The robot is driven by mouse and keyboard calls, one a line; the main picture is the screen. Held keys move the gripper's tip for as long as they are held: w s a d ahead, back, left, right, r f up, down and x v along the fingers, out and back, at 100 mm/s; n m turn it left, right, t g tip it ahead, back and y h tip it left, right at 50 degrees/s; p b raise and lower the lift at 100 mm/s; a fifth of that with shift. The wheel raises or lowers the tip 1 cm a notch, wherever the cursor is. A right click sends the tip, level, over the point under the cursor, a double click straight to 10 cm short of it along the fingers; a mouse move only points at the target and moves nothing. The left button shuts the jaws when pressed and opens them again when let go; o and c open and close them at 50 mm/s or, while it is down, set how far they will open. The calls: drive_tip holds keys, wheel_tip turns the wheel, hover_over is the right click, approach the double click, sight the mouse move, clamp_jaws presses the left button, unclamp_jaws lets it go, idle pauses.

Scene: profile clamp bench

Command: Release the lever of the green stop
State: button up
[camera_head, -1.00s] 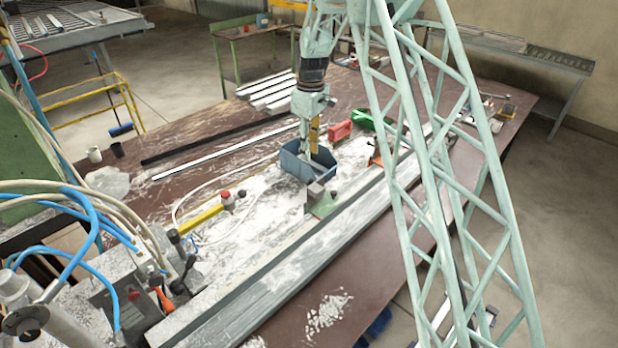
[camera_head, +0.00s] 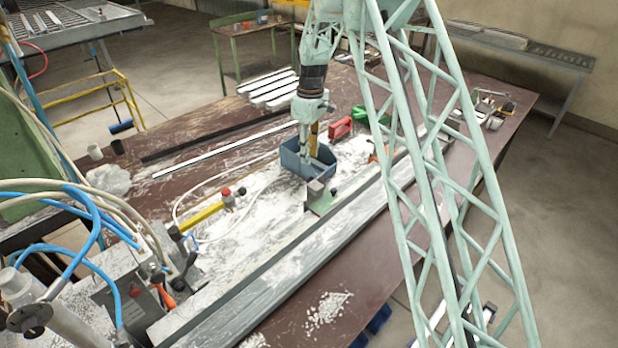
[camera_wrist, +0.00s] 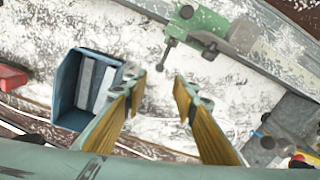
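The green stop (camera_head: 322,200) sits against the grey profile, with a grey block beside it. In the wrist view the green stop (camera_wrist: 243,36) is at the upper right, and a small grey-green lever arm with round ends (camera_wrist: 172,42) reaches out from its left side. My gripper (camera_wrist: 158,86) is open and empty, with its two yellow-lined fingers apart below the lever's end. Bare white-streaked bench shows between the fingertips. In the head view my gripper (camera_head: 312,148) hangs pointing down by the blue bin; its fingertips are hard to make out there.
The blue bin (camera_head: 284,160) holds grey bars and stands close to my gripper's left. The long grey profile (camera_head: 290,268) runs along the bench. A red object (camera_head: 341,127) and a green object (camera_head: 366,116) lie behind.

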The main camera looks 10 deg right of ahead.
drive_tip(key=shift+s+a+f+p, duration=0.1)
drive_tip(key=shift+f+p, duration=0.7)
drive_tip(key=shift+f, duration=4.9)
clamp_jaws()
